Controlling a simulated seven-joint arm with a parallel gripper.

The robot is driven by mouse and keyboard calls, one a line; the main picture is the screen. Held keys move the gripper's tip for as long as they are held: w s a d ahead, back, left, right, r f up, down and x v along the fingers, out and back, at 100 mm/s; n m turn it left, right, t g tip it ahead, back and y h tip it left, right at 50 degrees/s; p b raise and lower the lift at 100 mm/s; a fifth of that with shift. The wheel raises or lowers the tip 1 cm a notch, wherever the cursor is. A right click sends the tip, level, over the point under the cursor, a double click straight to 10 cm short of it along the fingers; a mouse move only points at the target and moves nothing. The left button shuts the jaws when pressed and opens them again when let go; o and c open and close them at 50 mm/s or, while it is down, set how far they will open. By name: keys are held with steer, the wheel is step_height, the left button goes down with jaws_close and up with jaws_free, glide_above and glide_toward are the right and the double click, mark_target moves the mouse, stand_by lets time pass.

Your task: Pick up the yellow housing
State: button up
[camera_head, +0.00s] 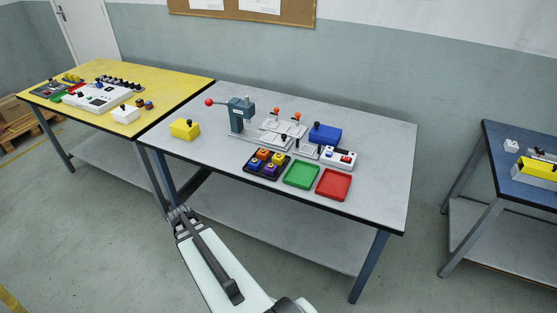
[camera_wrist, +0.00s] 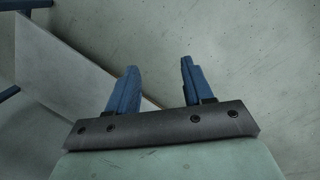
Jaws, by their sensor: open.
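A small yellow housing (camera_head: 279,158) sits in a black tray (camera_head: 262,174) on the grey table, among several small coloured housings. Its details are too small to tell. My gripper (camera_head: 180,211) is low, in front of the table's left front edge and well away from the tray. In the wrist view its two blue fingers (camera_wrist: 159,68) are apart with nothing between them. The wrist view shows floor and a grey lower shelf, no housing.
The grey table (camera_head: 375,190) also holds a teal press (camera_head: 241,116), a metal fixture (camera_head: 280,128), a blue box (camera_head: 325,133), a white button box (camera_head: 338,157), a green tray (camera_head: 301,175) and a red tray (camera_head: 333,184). The table's front left is clear.

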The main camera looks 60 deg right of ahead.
steer(key=s+d+r+m+h, duration=0.1)
steer(key=s+d+r+m, duration=0.1)
steer(key=d+r, duration=0.6)
steer(key=s+d+r+m+t+h, duration=0.1)
steer(key=s+d+r+m, duration=0.1)
steer(key=d+r, duration=0.6)
steer(key=s+d+r+m+h, duration=0.1)
steer(key=d+r+m, duration=0.2)
steer(key=d+r, duration=0.5)
steer(key=shift+s+d+r+t, duration=0.1)
steer(key=shift+s+d+t, duration=0.05)
steer(key=shift+d, duration=0.75)
steer(key=shift+s+d+r+t, duration=0.1)
steer(key=shift+d, duration=0.75)
steer(key=shift+s+d+r+t, duration=0.1)
steer(key=shift+s+d+t, duration=0.05)
steer(key=shift+d, duration=0.75)
steer(key=m+h, duration=0.1)
steer(key=m, duration=0.2)
glide_toward(278, 155)
steer(key=a+v, duration=0.1)
steer(key=v, duration=0.3)
steer(key=shift+d+x, duration=0.2)
steer(key=shift+x, duration=3.25)
steer(key=shift+d+x, duration=0.25)
steer(key=shift+x, duration=3.2)
steer(key=shift+r, duration=0.15)
steer(key=shift+c, duration=0.4)
